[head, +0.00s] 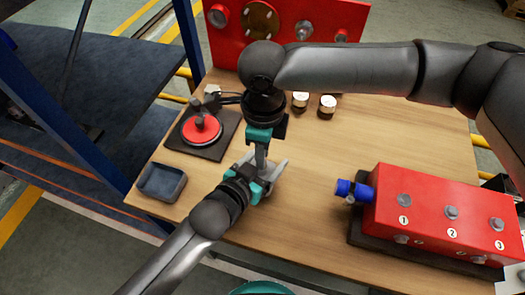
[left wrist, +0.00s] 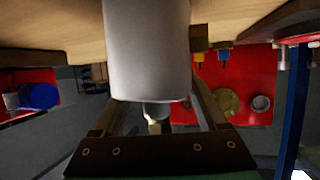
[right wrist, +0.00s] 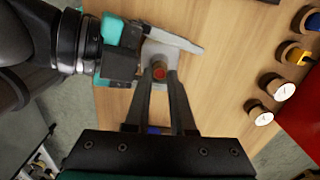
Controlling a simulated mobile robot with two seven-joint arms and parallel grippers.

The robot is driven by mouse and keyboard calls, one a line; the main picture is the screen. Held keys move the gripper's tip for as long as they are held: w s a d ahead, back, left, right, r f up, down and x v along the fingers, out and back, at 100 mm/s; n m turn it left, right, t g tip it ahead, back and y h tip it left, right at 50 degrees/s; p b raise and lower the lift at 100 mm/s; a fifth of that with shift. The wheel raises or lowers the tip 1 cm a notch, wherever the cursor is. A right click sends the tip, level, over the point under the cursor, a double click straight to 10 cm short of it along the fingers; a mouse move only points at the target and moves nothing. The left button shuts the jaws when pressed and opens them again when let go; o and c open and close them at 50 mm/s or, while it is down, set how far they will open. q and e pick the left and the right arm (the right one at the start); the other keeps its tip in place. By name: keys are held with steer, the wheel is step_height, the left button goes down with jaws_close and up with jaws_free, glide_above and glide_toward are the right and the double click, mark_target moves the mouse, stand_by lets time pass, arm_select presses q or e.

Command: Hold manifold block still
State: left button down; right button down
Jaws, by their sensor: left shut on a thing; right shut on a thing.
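My left gripper (head: 262,182) is shut on a pale grey block, which appears to be the manifold block. In the left wrist view the block (left wrist: 147,50) fills the space between the fingers, with a brass-coloured fitting (left wrist: 157,125) at its end. The right wrist view shows part of the pale block (right wrist: 160,50). My right gripper (right wrist: 160,78) comes from above and is shut on a small part with a reddish round face (right wrist: 159,72) at the block. The fingers hide most of that part, and I cannot tell how it is seated.
A red box numbered 1 to 3 (head: 440,205) with a blue fitting (head: 350,188) stands at right. A red disc device (head: 202,128) and an empty-looking tray (head: 145,185) are at left. The front middle is clear.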

steer(key=c, duration=0.8)
jaws_free()
steer(key=shift+o, duration=0.6)
steer(key=shift+s, duration=0.1)
step_height(320, 180, up, 12)
